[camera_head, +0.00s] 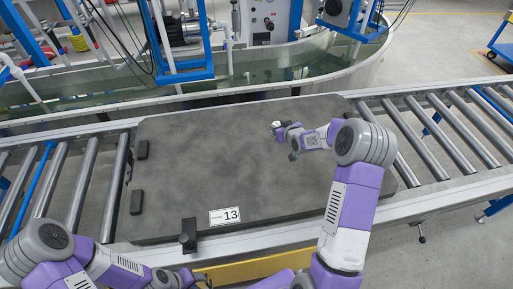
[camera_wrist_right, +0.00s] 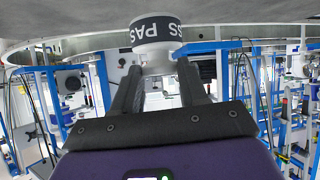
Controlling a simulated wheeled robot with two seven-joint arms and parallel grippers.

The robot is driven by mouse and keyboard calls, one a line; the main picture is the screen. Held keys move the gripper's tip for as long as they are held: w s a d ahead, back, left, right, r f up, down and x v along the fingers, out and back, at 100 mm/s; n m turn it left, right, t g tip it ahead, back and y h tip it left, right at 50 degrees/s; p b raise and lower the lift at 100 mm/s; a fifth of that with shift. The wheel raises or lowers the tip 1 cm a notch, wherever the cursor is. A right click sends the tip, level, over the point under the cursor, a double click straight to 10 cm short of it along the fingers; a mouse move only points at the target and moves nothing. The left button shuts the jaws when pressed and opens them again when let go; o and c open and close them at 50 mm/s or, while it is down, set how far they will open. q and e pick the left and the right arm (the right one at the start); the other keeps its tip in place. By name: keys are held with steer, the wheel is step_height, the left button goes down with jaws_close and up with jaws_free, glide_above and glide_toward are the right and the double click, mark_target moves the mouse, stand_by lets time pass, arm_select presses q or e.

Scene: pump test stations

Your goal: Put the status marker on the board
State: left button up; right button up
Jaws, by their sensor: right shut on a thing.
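The status marker is a small white cylinder with a dark band lettered "PASS" (camera_wrist_right: 152,32) in the right wrist view. In the head view it is a small pale shape (camera_head: 276,124) over the right-centre of the dark grey board (camera_head: 215,165). My right gripper (camera_head: 279,130) is shut on the marker, its two dark fingers at the marker's lower part in the wrist view. The marker is close to the board's surface; I cannot tell whether it touches. My left gripper (camera_head: 196,278) is low at the front, partly hidden, and its jaws are unclear.
The board lies on a roller conveyor (camera_head: 450,125). Dark blocks (camera_head: 142,149) stand along its left side, and another dark piece (camera_head: 188,238) stands at the front edge by a white label reading 13 (camera_head: 224,215). A round water tank (camera_head: 330,70) is behind. The board's middle is clear.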

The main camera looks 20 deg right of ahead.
steer(key=f+b, duration=0.1)
steer(key=f, duration=0.5)
steer(key=f+b, duration=0.1)
steer(key=f, duration=0.2)
steer(key=shift+d+f+b, duration=0.25)
steer(key=shift+f+b, duration=0.1)
steer(key=shift+f, duration=0.05)
steer(key=shift+f, duration=0.1)
steer(key=o, duration=1.1)
